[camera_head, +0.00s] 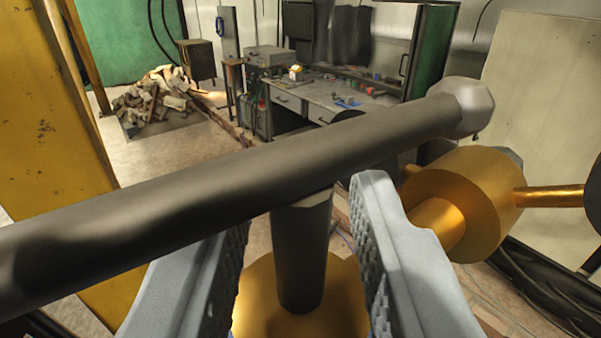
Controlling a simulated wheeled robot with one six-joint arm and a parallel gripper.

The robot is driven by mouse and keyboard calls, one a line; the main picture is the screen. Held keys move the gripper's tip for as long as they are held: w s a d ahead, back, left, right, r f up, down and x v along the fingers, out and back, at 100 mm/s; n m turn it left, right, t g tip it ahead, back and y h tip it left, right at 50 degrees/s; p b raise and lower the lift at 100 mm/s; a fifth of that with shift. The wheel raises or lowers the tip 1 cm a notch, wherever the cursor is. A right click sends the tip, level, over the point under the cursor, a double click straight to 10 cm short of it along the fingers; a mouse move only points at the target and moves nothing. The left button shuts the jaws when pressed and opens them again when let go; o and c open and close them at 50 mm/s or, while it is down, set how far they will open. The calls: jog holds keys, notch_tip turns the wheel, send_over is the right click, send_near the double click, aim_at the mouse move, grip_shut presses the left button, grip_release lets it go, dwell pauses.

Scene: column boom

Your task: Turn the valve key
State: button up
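The valve key is a dark T-shaped bar. Its long crossbar (200,210) slants from the lower left edge up to a pale end cap (465,107) at the upper right. Its upright stem (302,255) goes down to a round brass valve body (262,305). My gripper (300,215) shows as two grey fingers with ridged inner faces, one on each side of the stem. The fingers stand apart, with visible gaps between them and the stem. The crossbar passes over the left finger and hides part of it.
A brass cylinder (468,205) with a side pipe (553,198) is close to the right finger. A yellow post (50,110) stands at the left. A workbench (325,98) with small items and a pile of wood (155,97) are far behind, with open floor before them.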

grip_shut()
jog(key=shift+n+y, duration=0.3)
jog(key=shift+y, duration=0.2)
dwell(0.4)
grip_release()
jog(key=s, duration=1.7)
jog(key=shift+s+d, duration=0.15)
jog(key=shift+d, duration=0.15)
